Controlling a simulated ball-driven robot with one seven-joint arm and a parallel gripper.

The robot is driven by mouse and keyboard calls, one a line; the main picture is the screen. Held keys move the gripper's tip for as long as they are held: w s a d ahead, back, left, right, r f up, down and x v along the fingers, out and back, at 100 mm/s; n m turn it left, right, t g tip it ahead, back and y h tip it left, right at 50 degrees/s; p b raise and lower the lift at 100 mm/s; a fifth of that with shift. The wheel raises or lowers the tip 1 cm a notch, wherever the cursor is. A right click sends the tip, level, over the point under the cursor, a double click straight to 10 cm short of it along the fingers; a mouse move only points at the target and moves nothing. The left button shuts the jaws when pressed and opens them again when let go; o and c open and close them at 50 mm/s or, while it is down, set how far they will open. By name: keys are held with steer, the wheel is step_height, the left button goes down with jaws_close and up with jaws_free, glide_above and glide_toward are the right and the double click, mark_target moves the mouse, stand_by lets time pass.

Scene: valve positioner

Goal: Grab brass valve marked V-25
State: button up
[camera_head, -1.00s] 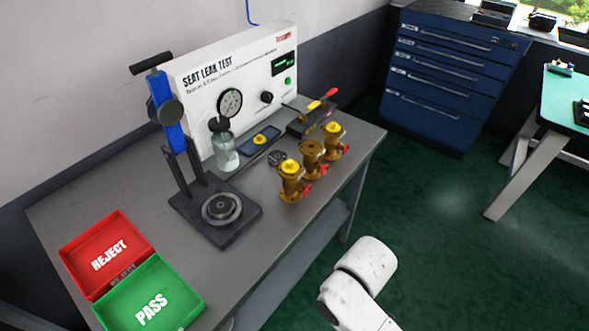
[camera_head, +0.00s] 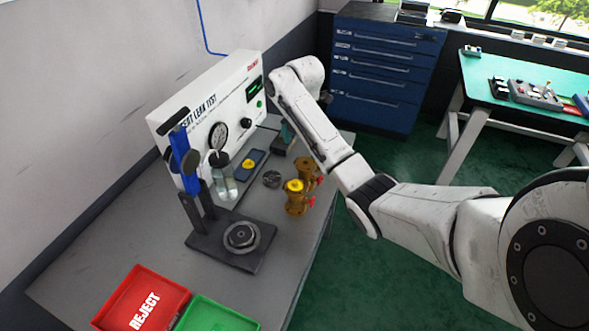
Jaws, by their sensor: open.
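The nearer valve (camera_head: 297,203) has a yellow top. The valve behind it (camera_head: 306,168) has a plain brass top and is partly covered by the nearer one. A third brass valve that stood farther back is hidden behind my white arm. No V-25 marking can be read on either valve. My arm reaches in from the right, over the far end of the bench, close to the valves.
The seat leak test panel (camera_head: 178,112) stands at the back of the bench. A black clamp fixture (camera_head: 228,256) is left of the valves. The red REJECT tray (camera_head: 118,300) and green tray (camera_head: 205,318) lie in front. A blue drawer cabinet (camera_head: 378,85) stands beyond.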

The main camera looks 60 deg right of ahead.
mark_target(305, 163)
steer(key=shift+s+d+r, duration=0.15)
steer(key=shift+d, duration=0.35)
steer(key=shift+s+d+r, duration=0.1)
steer(key=shift+d, duration=0.4)
step_height(305, 163, down, 3)
steer(key=b, duration=0.2)
steer(key=shift+r+b, duration=0.1)
steer(key=shift+b, duration=0.3)
steer(key=shift+s+a+f+p, duration=0.15)
steer(key=shift+f+p, duration=0.4)
steer(key=shift+f, duration=1.35)
steer(key=shift+s+f+p, duration=0.1)
steer(key=shift+f+p, duration=0.45)
steer(key=shift+f, duration=1.3)
jaws_close()
steer(key=shift+w+r, duration=0.1)
steer(key=shift+r, duration=0.05)
